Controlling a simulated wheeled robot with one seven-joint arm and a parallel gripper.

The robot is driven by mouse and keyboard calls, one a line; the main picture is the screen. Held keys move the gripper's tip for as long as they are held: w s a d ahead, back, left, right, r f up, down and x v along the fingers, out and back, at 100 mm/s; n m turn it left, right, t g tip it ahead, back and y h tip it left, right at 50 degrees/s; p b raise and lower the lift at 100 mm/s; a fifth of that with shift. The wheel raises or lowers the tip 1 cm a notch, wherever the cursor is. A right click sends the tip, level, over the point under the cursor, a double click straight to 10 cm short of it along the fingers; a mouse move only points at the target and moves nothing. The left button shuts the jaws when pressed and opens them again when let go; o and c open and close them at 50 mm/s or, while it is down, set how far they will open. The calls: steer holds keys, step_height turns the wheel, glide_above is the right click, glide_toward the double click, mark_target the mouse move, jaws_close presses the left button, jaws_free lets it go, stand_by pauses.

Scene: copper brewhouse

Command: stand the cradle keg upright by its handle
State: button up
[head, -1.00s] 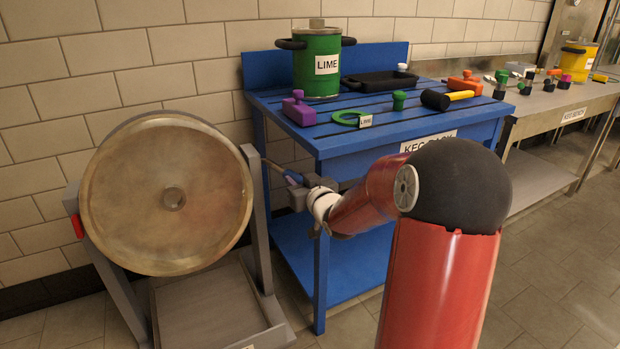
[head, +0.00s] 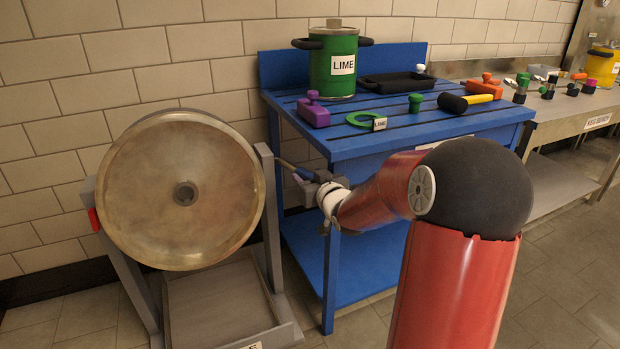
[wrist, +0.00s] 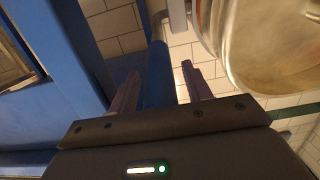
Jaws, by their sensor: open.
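The cradle keg (head: 190,225) lies on its side in a grey cradle (head: 268,215), its round metal end facing me. It also shows in the wrist view (wrist: 285,50). A handle with a blue grip (head: 299,172) sticks out from the cradle's right side toward the blue table. My gripper (head: 302,176) is at this handle, small and partly hidden by my wrist in the head view. In the wrist view my gripper (wrist: 160,72) is open, with the blue grip (wrist: 158,88) between its two fingers. I cannot tell whether either finger touches it.
The blue table (head: 390,145) stands close to the right of my gripper. A grey bench (head: 590,105) stands farther right. A tiled wall is behind.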

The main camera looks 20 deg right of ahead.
steer(key=shift+s, duration=0.1)
steer(key=s+r, duration=0.1)
steer(key=s, duration=0.6)
steer(key=shift+s, duration=0.3)
steer(key=shift+d, duration=0.1)
